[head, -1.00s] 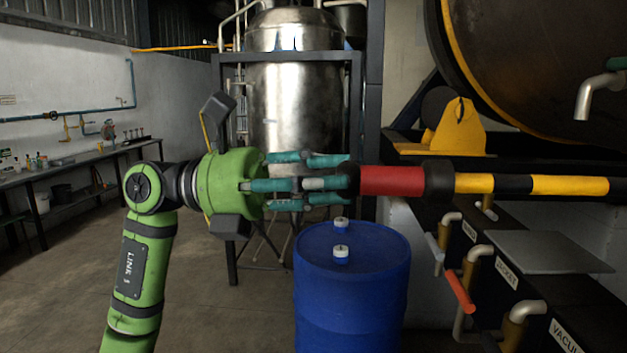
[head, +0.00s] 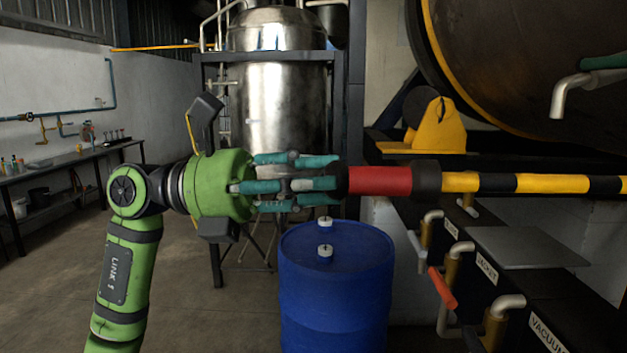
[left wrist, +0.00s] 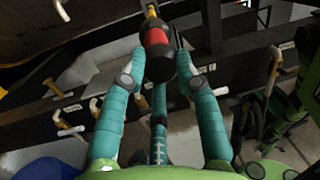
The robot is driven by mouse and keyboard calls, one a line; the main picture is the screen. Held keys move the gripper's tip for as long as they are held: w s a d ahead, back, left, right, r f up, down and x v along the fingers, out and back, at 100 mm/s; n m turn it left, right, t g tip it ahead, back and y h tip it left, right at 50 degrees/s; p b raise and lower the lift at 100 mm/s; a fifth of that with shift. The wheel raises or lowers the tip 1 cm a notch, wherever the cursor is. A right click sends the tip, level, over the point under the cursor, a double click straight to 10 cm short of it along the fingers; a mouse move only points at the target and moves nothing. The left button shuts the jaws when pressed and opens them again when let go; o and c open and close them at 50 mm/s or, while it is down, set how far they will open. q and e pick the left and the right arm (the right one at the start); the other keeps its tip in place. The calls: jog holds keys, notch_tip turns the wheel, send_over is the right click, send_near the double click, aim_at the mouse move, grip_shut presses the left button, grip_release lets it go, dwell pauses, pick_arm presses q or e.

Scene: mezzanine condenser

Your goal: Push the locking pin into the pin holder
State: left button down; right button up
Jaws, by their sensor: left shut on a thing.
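The locking pin appears to be the long bar with a red grip (head: 380,181), black collars and yellow-black stripes. It lies nearly level and runs out of the head view at the right. My left gripper (head: 338,181) has its teal fingers closed around the black end of the bar. In the left wrist view the fingers (left wrist: 160,68) surround that black end, with the red section (left wrist: 155,42) beyond. The bar's far end is hidden. I cannot identify the pin holder for certain. My right gripper is not in view.
A blue drum (head: 336,285) stands below the gripper. A yellow bracket (head: 438,128) and a large dark vessel (head: 530,60) are behind the bar. Valve handles, pipes and a grey plate (head: 525,248) sit below it. A steel tank (head: 280,100) stands behind. Floor at left is open.

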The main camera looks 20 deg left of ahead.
aim_at(460, 181)
pick_arm(q)
jog(key=shift+d+r, duration=0.1)
jog(key=shift+r, duration=0.05)
jog(key=shift+w+d, duration=0.25)
jog(key=shift+d, duration=0.5)
jog(key=shift+w+d, duration=0.2)
jog(key=shift+d, duration=0.55)
jog(key=shift+w+d, duration=0.1)
jog(key=shift+d, duration=0.15)
jog(key=shift+w+d+p, duration=0.5)
jog(key=shift+d, duration=1.35)
jog(key=shift+w+d+p, duration=0.5)
jog(key=shift+w+d, duration=0.05)
jog(key=shift+d, duration=1.25)
jog(key=shift+w+d+p, duration=0.5)
jog(key=shift+d, duration=1.55)
